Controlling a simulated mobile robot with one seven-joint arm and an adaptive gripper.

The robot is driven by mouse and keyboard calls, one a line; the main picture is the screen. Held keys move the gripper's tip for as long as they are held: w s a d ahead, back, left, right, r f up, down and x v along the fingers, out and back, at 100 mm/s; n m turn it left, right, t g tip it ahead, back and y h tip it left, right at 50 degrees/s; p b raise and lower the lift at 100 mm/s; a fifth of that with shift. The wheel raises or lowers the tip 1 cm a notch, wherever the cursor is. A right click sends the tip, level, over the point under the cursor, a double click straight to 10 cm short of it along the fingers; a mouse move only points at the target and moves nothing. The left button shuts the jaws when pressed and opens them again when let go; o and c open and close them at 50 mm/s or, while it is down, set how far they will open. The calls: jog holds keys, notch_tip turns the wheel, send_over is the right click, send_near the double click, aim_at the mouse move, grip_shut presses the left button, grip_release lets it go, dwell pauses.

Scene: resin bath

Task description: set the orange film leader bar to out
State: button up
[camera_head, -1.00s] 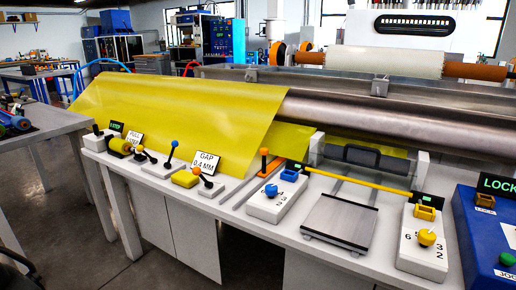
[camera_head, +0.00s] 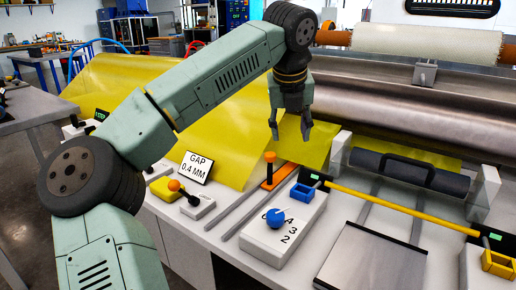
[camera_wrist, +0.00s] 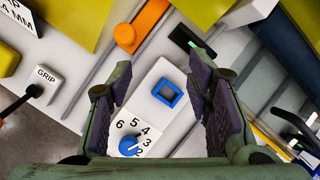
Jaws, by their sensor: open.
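The orange film leader bar (camera_head: 279,177) is a flat orange piece with an upright orange-topped knob (camera_head: 270,157). It sits at the back end of two parallel grey rails (camera_head: 246,213), beside the yellow film sheet (camera_head: 180,110). In the wrist view the bar (camera_wrist: 152,14) and its round knob (camera_wrist: 124,34) show at the top, beyond my fingers.
Right of the rails is a white dial box with a blue knob (camera_head: 277,214) and a blue square socket (camera_head: 303,192). A yellow rod (camera_head: 400,207) runs rightward. A GAP sign (camera_head: 195,167) and an orange-ball lever (camera_head: 174,186) stand left.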

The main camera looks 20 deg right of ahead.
aim_at(270, 154)
jog(key=shift+n+y, duration=0.6)
jog(key=shift+y, duration=0.3)
jog(key=w+f, duration=0.2)
jog(key=f, duration=0.1)
jog(key=w+a+f, duration=0.1)
jog(key=w+f, duration=0.1)
jog(key=f, duration=0.1)
jog(key=w+a+f, duration=0.1)
jog(key=w+f, duration=0.1)
jog(key=f, duration=0.1)
jog(key=shift+w+a+f, duration=0.15)
jog(key=shift+a+f, duration=0.05)
jog(key=shift+f, duration=0.15)
jog(key=shift+c, duration=0.3)
grip_shut()
